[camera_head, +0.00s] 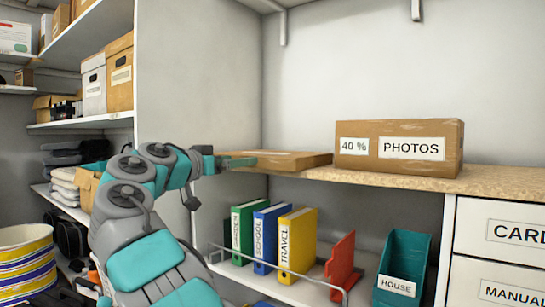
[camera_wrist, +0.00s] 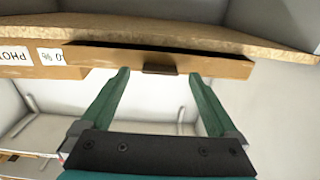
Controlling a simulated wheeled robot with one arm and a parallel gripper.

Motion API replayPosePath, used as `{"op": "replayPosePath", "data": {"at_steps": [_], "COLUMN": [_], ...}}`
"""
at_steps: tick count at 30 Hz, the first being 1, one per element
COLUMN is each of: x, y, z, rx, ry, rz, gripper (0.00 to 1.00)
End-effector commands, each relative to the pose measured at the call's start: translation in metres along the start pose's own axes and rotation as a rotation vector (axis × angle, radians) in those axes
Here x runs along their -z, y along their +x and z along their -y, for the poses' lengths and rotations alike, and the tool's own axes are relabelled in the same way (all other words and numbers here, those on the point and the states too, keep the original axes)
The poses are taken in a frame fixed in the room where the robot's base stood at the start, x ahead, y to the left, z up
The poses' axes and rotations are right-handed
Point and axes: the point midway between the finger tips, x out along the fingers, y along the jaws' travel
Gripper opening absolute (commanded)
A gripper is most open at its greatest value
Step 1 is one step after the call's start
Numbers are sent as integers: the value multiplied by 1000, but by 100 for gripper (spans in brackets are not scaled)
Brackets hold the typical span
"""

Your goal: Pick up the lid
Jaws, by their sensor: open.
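The lid (camera_head: 290,160) is a flat brown cardboard piece lying on the wooden shelf top, left of the PHOTOS box. In the wrist view, which is upside down, the lid (camera_wrist: 220,64) shows as a long brown edge under the shelf board, with a small dark tab at its middle. My gripper (camera_head: 222,163) is at the lid's left end in the head view. In the wrist view my gripper (camera_wrist: 159,76) has its two green fingers apart, one on each side of the tab. Whether the fingers touch the lid cannot be told.
The PHOTOS box (camera_head: 400,147) stands on the wooden shelf top (camera_head: 505,185) right of the lid. Below are binders (camera_head: 265,235), a red divider (camera_head: 341,265) and a teal HOUSE holder (camera_head: 402,262). A grey panel (camera_head: 195,90) stands behind my arm. Space above the lid is clear.

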Motion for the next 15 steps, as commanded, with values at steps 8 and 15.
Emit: {"op": "replayPosePath", "data": {"at_steps": [8, 15], "x": [0, 0], "y": [13, 13], "z": [0, 0], "rx": [0, 0], "ry": [-1, -2], "rz": [0, 0], "gripper": [95, 74]}}
